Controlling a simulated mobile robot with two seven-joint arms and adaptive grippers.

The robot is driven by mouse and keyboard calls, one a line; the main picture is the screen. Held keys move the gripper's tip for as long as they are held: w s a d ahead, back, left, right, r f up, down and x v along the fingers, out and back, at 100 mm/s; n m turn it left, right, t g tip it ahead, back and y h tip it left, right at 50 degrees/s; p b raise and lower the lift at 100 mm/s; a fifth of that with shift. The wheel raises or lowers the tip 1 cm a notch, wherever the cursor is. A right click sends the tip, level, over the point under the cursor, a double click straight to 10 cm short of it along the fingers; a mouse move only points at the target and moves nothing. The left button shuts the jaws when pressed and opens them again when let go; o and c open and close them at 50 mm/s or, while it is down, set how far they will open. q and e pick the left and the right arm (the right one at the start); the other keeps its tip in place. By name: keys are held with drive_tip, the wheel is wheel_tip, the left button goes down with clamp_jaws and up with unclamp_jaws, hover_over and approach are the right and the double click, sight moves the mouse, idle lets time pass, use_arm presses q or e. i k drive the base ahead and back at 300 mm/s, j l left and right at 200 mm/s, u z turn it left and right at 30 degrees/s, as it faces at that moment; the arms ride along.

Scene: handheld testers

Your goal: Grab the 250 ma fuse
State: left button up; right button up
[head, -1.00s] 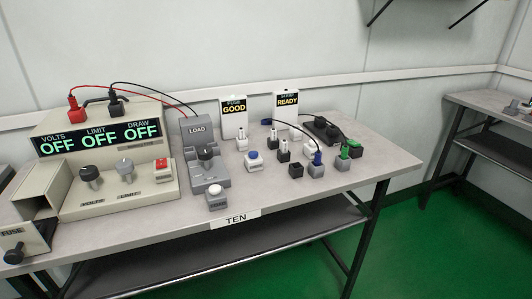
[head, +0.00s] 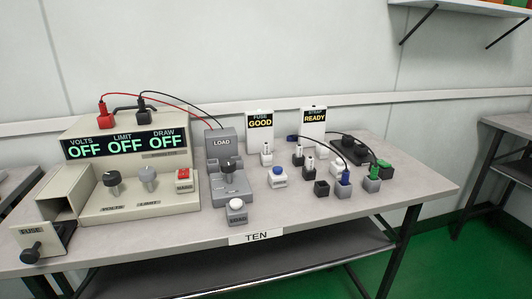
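No label reading 250 mA is legible, so I cannot tell which item is the 250 mA fuse. Small upright pieces with pale tops stand in blocks on the bench: one in a white block (head: 266,157) in front of the "FUSE GOOD" display (head: 260,122), and two in dark blocks (head: 298,157) (head: 309,163) to its right. A beige piece labelled "FUSE" with a black knob (head: 42,243) stands at the bench's front left, by the open-fronted box of the power supply (head: 120,155). Neither gripper is in view.
Bare bench top shows along the front right.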

sight(266, 145)
drive_tip(key=i+u, duration=0.3)
drive_tip(key=i+l+u, duration=0.1)
drive_tip(key=i+u, duration=0.2)
drive_tip(key=i, duration=0.25)
